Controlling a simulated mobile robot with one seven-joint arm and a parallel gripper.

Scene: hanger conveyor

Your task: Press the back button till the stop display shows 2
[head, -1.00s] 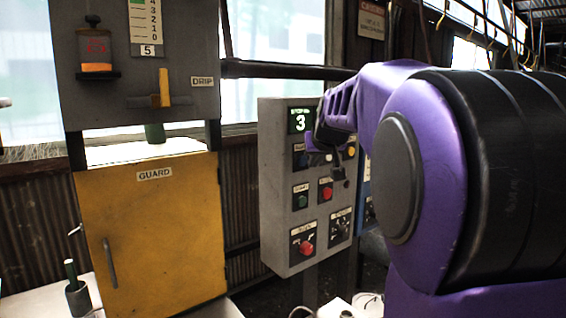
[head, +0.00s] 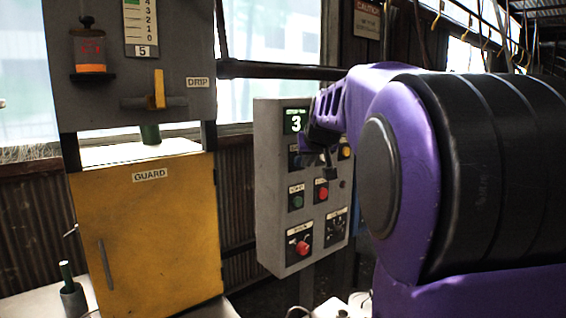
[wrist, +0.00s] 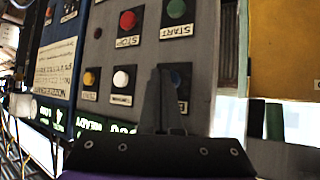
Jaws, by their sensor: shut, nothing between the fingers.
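The stop display (head: 295,121) at the top of the grey control panel (head: 268,215) shows 3 in the head view. My gripper (head: 329,170) is shut and empty, in front of the panel's upper button row. In the upside-down wrist view, my gripper (wrist: 166,72) lies over the blue button (wrist: 183,78) and partly covers it and its label. The white button (wrist: 121,79) and yellow button (wrist: 90,78) stand in the same row. I cannot read which label says back, nor tell whether the fingertips touch the blue button.
A green start button (wrist: 176,8) and a red stop button (wrist: 127,19) are in the neighbouring row. A red knob (head: 302,247) sits low on the panel. A yellow guard door (head: 150,240) stands to the left, with a gap before the panel. Hangers hang at upper right.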

